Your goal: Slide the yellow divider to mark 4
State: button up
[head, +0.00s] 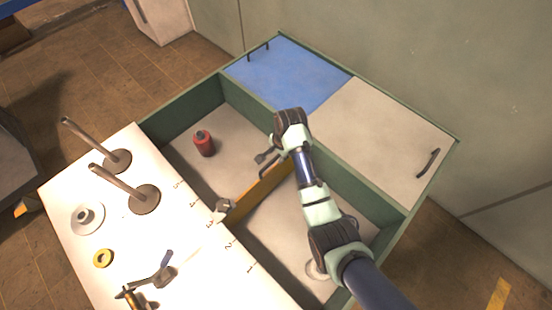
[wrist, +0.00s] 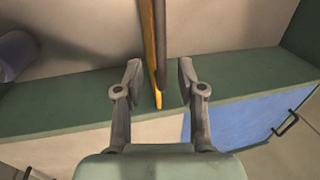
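The yellow divider (head: 262,190) stands across the open compartment of the green box (head: 190,100). Its near end, with a grey fitting (head: 222,208), is by mark 3 (head: 208,223). Mark 4 (head: 193,204) is farther up and left along the same edge. My gripper (head: 265,157) is above the far part of the divider. In the wrist view my gripper (wrist: 160,74) is open. The divider's yellow edge (wrist: 158,95) and a dark bar beside it lie between the fingers, with visible gaps on both sides.
A red can (head: 204,143) stands in the compartment left of the divider. A round pale object (head: 318,269) is on the right side, partly hidden by my arm. Blue (head: 290,75) and grey (head: 385,135) lids lie behind. The white table (head: 100,240) holds pegs, rings and tools.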

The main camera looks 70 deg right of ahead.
aim_at(275, 159)
jog(key=f, duration=0.1)
jog(key=f+b, duration=0.1)
jog(key=f, duration=0.1)
jog(key=shift+w+d+f, duration=0.1)
jog(key=shift+w+f, duration=0.1)
jog(key=shift+w, duration=0.15)
grip_shut()
